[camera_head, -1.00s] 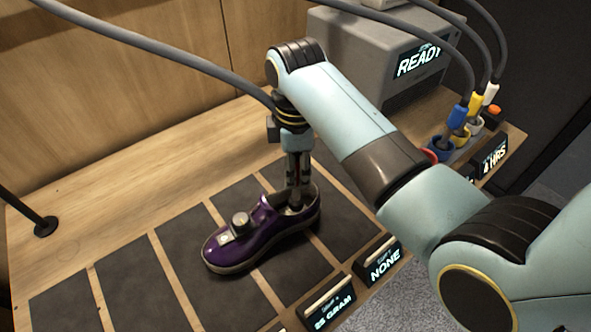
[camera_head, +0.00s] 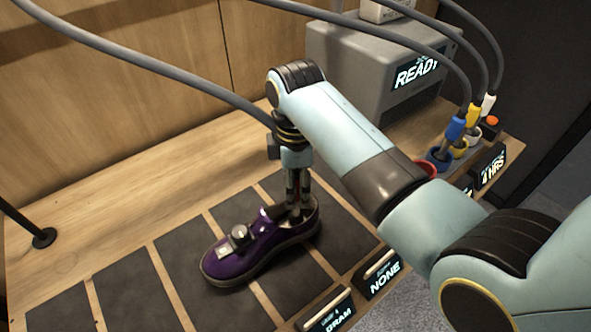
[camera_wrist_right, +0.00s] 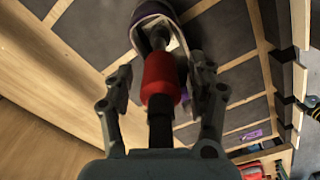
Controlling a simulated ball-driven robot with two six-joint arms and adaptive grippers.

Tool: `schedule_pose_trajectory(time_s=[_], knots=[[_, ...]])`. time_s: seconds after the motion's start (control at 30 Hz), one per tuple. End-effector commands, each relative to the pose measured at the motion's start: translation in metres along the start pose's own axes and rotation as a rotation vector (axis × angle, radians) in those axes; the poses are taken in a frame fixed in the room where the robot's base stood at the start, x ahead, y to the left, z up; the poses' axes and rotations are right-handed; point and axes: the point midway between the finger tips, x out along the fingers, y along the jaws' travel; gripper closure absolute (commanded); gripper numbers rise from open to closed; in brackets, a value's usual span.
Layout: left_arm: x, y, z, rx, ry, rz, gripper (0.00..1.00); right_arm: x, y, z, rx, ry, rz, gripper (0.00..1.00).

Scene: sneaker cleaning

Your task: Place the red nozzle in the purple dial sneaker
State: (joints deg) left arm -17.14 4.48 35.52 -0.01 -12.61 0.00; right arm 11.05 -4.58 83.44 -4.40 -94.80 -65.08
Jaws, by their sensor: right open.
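The purple sneaker (camera_head: 250,248) with a round silver dial on top lies on the dark panels in the head view. My right gripper (camera_head: 299,208) points down at the sneaker's ankle opening. In the right wrist view my right gripper (camera_wrist_right: 160,85) has its two fingers spread, one on each side of the red nozzle (camera_wrist_right: 160,80), apart from it. The nozzle's tip points into the opening of the sneaker (camera_wrist_right: 152,20), and a dark hose runs back from it. How deep the nozzle sits cannot be told. My left gripper is not in view.
A grey machine with a READY display (camera_head: 375,65) stands at the back right. Blue, yellow and white nozzles sit in holders beside it; the red holder (camera_head: 425,169) looks empty. A black post (camera_head: 44,238) stands at the left. The panels left of the sneaker are bare.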

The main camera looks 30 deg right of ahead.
Motion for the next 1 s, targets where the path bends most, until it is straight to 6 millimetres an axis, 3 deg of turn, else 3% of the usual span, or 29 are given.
schedule_pose_trajectory(time_s=[0.47, 0.53, 0.7, 1.0], knots=[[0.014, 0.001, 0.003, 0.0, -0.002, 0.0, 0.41, -0.094, 0.001, -0.001, 0.0, 0.003, 0.004, 0.43], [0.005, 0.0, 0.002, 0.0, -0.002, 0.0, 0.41, -0.108, 0.0, 0.0, 0.0, 0.001, 0.001, 0.43], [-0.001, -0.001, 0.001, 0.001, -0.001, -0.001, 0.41, -0.119, 0.0, 0.0, 0.0, 0.001, 0.0, 0.43], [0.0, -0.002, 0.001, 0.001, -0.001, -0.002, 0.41, -0.118, 0.0, 0.0, 0.0, 0.001, 0.0, 0.43]])
